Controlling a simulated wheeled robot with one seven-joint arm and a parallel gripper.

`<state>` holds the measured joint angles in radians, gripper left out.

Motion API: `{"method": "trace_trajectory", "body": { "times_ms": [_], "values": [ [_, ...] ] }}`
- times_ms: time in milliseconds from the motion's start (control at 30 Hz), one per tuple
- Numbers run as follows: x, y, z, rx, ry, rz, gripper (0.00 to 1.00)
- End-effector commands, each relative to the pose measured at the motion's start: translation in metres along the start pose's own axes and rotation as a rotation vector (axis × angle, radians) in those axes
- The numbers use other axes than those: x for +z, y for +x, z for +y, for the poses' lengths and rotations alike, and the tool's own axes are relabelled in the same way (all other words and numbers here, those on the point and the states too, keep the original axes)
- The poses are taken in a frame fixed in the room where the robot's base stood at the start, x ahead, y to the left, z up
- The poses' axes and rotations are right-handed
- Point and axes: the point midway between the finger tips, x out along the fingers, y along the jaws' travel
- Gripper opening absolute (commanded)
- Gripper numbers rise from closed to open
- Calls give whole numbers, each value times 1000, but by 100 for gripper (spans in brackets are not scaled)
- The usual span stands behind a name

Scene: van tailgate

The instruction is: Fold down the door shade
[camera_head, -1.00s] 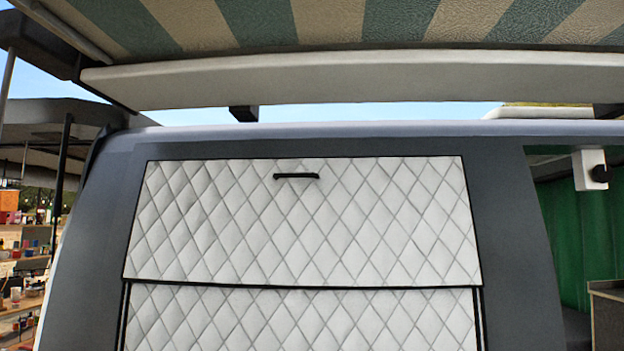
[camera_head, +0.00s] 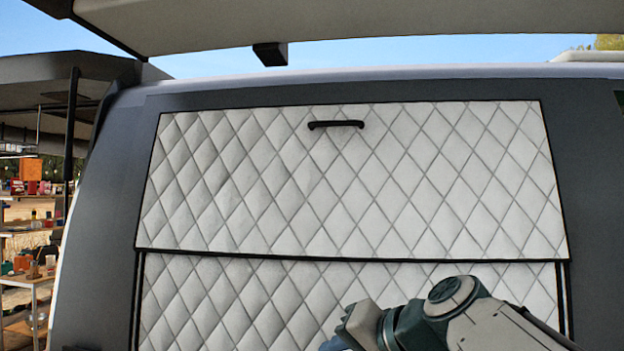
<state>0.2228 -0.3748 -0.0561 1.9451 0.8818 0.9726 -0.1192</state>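The door shade (camera_head: 330,190) is a white quilted panel with a dark edge on the grey van door. Its upper flap lies flat over a lower quilted panel (camera_head: 235,300), with a dark seam between them. A small black handle (camera_head: 336,124) sits near the top edge of the upper flap. My arm shows at the bottom right, in front of the lower panel and below the handle, apart from it. The fingers of my gripper are not in the frame.
The awning's pale front edge (camera_head: 370,20) spans the top, with a dark bracket (camera_head: 270,54) beneath it. Shelves with several small goods (camera_head: 28,265) stand at the far left. The space in front of the upper flap is clear.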

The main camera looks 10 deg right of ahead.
Motion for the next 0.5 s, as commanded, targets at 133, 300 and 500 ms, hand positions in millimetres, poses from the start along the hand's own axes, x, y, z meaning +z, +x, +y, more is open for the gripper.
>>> {"method": "trace_trajectory", "body": {
  "times_ms": [133,300,500],
  "values": [
    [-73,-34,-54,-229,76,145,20],
    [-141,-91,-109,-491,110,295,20],
    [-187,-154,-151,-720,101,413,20]
  ]
}}
